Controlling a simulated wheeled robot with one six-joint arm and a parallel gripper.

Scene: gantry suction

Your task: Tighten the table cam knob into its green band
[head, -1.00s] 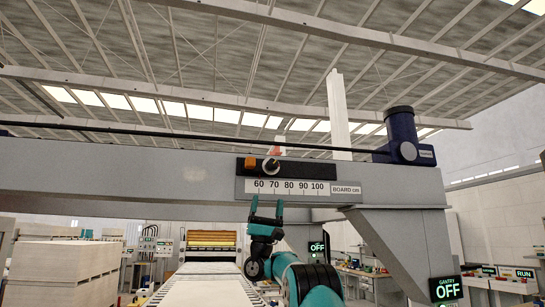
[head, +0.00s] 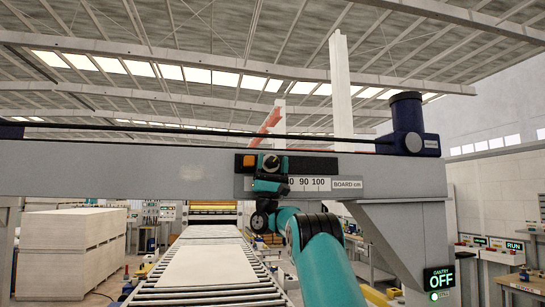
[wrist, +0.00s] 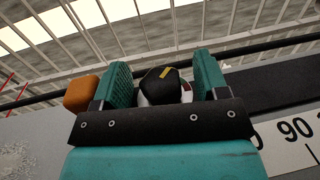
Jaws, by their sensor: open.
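A dark knob with a yellow mark and a pale ring at its base (wrist: 163,86) is on the gantry beam. My gripper (wrist: 161,72) is open, with one teal finger on each side of the knob. A gap shows between the knob and each finger, so I see no grip. In the head view my gripper (head: 270,168) is up at the beam, over the left part of the number scale, and partly covers the knob. No green band shows in either view, and I cannot read which setting the mark points to.
An orange block (wrist: 82,93) sits just left of the left finger. The printed scale (head: 305,184) runs right of my gripper on the grey beam (head: 120,168). A dark blue motor (head: 406,125) stands on the beam's right end. A sign (head: 439,280) reads GANTRY OFF.

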